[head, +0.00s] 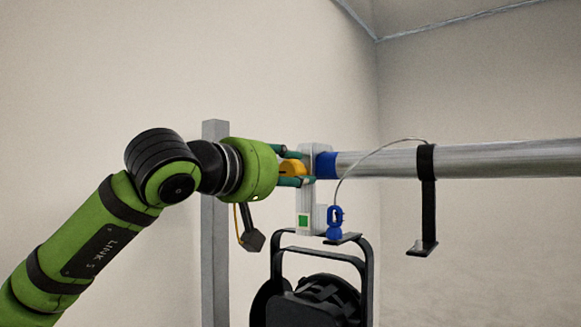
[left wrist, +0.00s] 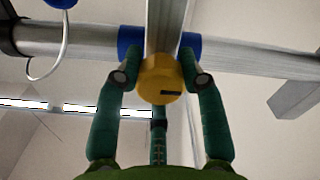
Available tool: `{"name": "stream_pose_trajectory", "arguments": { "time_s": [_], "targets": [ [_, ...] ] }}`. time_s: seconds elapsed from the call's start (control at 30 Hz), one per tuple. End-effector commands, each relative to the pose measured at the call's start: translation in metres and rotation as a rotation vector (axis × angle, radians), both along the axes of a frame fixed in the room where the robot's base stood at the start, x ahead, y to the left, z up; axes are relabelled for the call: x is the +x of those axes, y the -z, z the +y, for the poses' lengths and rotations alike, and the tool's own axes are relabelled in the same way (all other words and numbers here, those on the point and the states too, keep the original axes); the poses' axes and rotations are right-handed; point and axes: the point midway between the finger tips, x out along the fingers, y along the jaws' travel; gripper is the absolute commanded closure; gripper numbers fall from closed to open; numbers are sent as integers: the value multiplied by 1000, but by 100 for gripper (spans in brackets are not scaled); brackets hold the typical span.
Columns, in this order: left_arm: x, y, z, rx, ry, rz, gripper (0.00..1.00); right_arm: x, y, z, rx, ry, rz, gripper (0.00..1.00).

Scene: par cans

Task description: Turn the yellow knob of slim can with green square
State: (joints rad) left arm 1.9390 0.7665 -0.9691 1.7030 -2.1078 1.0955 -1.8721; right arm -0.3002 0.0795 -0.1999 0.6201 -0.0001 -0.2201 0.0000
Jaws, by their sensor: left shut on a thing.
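The slim can (head: 315,296) is black and hangs by its yoke under a metal clamp (head: 308,216). A green square (head: 303,220) is on the clamp's lower part. The yellow knob (head: 291,167) sticks out from the clamp's left side. My left gripper (head: 296,167) reaches it from the left, with green fingers above and below the knob. In the left wrist view the knob (left wrist: 160,80) sits between the fingers, which are shut on it. A dark mark shows on the knob's face. My right gripper is in neither view.
A horizontal metal pipe (head: 490,160) runs right from the clamp, with a blue band (head: 326,165) beside it. A black hook bracket (head: 428,205) hangs from the pipe. A thin safety cable with a blue clip (head: 334,217) loops nearby. A grey post (head: 214,270) stands behind my arm.

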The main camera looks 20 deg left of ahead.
Motion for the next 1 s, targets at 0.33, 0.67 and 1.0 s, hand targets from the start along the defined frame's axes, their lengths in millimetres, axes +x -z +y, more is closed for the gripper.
{"name": "stream_pose_trajectory", "arguments": {
  "time_s": [0.33,0.67,1.0],
  "targets": [
    [0,-1,1,311,-2,-111,93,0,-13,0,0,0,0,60],
    [0,-1,1,605,-4,-219,93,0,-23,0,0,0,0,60],
    [0,-1,0,902,-5,-328,93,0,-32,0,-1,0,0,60]
  ]
}}
